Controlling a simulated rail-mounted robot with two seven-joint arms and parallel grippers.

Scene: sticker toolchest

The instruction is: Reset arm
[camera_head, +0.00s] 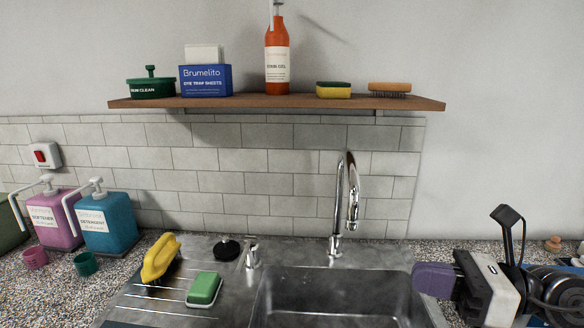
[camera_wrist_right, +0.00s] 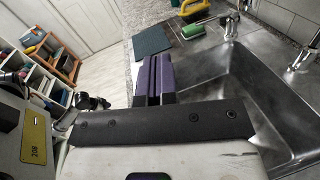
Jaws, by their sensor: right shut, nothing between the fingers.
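My right gripper (camera_head: 433,279) is at the right end of the sink in the head view, with its purple fingers pointing left. In the right wrist view its two purple fingers (camera_wrist_right: 153,78) lie side by side, shut, with nothing held between them. The sink basin (camera_head: 335,292) is just left of the fingers in the head view. My left gripper is in neither view.
A chrome faucet (camera_head: 344,205) stands behind the basin. Pink (camera_head: 57,217) and blue (camera_head: 107,222) dispensers stand left. A wooden shelf (camera_head: 290,101) holds several cleaning items.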

